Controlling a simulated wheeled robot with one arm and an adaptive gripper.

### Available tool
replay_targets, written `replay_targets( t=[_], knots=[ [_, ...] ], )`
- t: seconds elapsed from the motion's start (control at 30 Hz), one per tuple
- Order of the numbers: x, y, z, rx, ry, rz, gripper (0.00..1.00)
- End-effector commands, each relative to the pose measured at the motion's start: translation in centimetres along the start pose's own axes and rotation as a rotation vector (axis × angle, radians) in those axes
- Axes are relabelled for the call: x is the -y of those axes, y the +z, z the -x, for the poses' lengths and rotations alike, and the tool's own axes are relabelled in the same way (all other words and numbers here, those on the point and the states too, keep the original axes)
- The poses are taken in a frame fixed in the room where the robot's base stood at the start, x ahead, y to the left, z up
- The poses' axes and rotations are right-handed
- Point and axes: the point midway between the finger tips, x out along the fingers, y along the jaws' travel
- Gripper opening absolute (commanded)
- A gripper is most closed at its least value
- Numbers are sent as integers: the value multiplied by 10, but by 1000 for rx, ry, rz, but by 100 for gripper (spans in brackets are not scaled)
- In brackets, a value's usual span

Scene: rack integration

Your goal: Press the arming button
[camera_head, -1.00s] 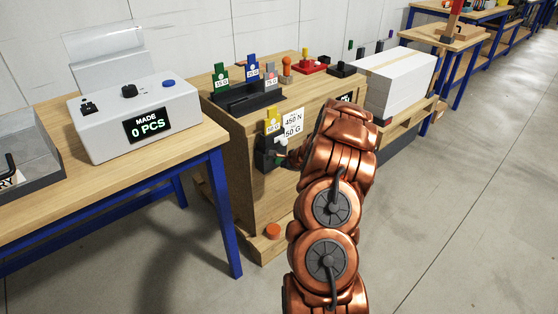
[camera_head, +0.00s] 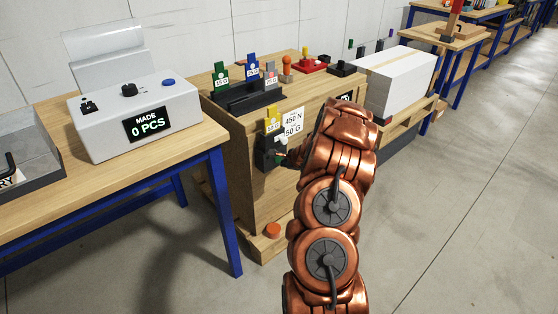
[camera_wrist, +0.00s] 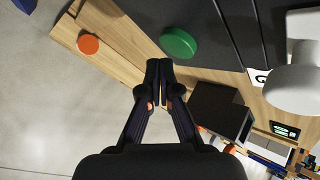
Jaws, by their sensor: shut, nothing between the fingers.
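A round green button (camera_wrist: 179,43) shows in the wrist view, just beyond and right of my fingertips. My gripper (camera_wrist: 159,70) is shut and empty, its tips close to the green button; I cannot tell whether they touch. An orange-red round button (camera_wrist: 88,43) sits on wood farther left, and it also shows low in front of the wooden cabinet in the head view (camera_head: 273,230). In the head view, my copper arm reaches to a dark box (camera_head: 268,152) on the cabinet's front. Which button is the arming one is not labelled in view.
A large white rounded knob (camera_wrist: 296,90) is close on the right in the wrist view. The wooden cabinet (camera_head: 236,165) carries coloured tags and a black rack (camera_head: 247,98). A white machine (camera_head: 133,115) stands on the left bench. Floor at right is open.

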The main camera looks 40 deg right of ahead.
Motion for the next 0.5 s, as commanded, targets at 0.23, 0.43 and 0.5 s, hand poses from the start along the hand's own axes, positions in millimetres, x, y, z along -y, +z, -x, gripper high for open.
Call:
replay_targets(
  t=[0.23,0.43,0.5],
  knots=[
    [0,1,0,0,0,1,0],
    [4,4,-4,0,0,-1,0],
    [4,4,-5,0,0,0,0]
  ],
)
